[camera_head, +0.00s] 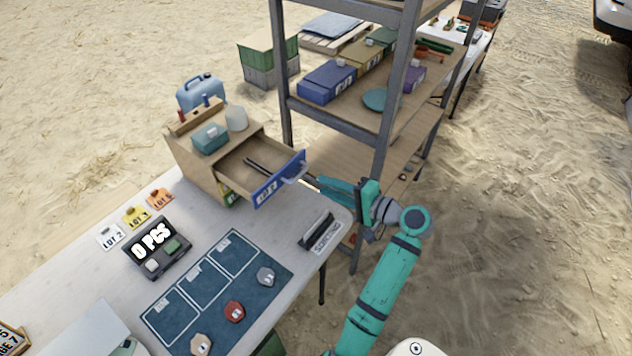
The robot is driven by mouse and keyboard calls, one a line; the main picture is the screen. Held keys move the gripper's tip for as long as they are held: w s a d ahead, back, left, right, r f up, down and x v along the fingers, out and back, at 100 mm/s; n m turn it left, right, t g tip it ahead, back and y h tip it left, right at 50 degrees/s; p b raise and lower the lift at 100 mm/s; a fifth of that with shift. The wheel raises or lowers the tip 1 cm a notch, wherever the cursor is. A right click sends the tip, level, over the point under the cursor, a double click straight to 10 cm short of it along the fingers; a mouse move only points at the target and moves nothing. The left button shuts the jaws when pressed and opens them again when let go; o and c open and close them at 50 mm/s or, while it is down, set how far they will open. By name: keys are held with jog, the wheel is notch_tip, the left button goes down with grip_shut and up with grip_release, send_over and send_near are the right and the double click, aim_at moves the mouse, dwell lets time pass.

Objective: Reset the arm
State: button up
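My teal arm reaches up from the bottom of the head view. My gripper (312,182) points left, at the handle of an open drawer (278,186) with a blue front. The fingers are close to the handle; whether they touch it, and whether they are open or shut, is too small to tell. The drawer sticks out of a small wooden cabinet (192,165) on the table. A dark thin object (256,166) lies in the drawer.
A metal shelf rack (388,90) with boxes stands right behind my gripper. Sand lies open at right.

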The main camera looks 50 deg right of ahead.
jog(key=shift+v, duration=0.9)
